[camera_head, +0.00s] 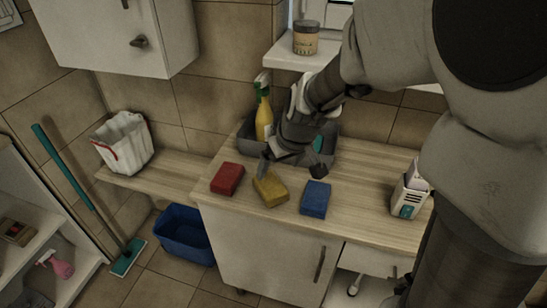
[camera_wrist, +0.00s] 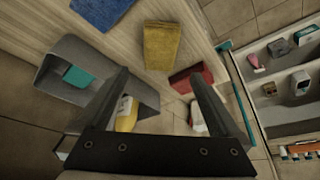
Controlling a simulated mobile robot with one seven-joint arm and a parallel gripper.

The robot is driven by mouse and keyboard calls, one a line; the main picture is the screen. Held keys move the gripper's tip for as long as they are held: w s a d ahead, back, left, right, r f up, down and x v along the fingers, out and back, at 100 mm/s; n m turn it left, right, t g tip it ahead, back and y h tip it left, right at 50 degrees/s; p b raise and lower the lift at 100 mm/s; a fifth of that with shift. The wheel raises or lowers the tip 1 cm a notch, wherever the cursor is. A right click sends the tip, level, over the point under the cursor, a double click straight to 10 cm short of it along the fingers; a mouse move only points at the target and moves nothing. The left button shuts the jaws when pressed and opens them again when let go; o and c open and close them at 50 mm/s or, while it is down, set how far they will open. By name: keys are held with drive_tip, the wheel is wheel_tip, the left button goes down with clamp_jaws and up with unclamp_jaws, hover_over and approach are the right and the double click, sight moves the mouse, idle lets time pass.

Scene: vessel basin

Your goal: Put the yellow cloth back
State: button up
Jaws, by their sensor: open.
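The yellow cloth (camera_head: 271,189) is a folded block lying on the wooden counter, between a red cloth (camera_head: 227,179) on its left and a blue cloth (camera_head: 315,198) on its right. In the wrist view the yellow cloth (camera_wrist: 161,46) lies beyond my fingertips, near the top middle. My gripper (camera_head: 293,167) is open and empty, just behind and above the yellow cloth, in front of the grey caddy. The wrist view shows my gripper's two fingers (camera_wrist: 158,85) spread wide. The grey caddy (camera_wrist: 62,92) is partly hidden by my arm in the head view.
A white box (camera_head: 408,196) stands at the counter's right. A white bag (camera_head: 124,142) sits on the lower left shelf. A blue bin (camera_head: 183,238) is on the floor.

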drive_tip(key=s+d+r+m, duration=0.1)
drive_tip(key=s+d+r, duration=0.1)
drive_tip(key=s+r, duration=0.2)
drive_tip(key=s+d+r+m+t+h, duration=0.1)
drive_tip(key=s+d+r+m, duration=0.1)
drive_tip(key=s, duration=0.6)
drive_tip(key=s+d+r+m, duration=0.1)
drive_tip(key=s+d+r, duration=0.3)
drive_tip(key=s+r, duration=0.2)
drive_tip(key=shift+s+r+m+h, duration=0.2)
drive_tip(key=shift+s+m+h, duration=0.1)
drive_tip(key=shift+s+h, duration=0.15)
drive_tip(key=shift+r, duration=0.1)
wheel_tip(320, 180, up, 5)
drive_tip(key=p, duration=0.5)
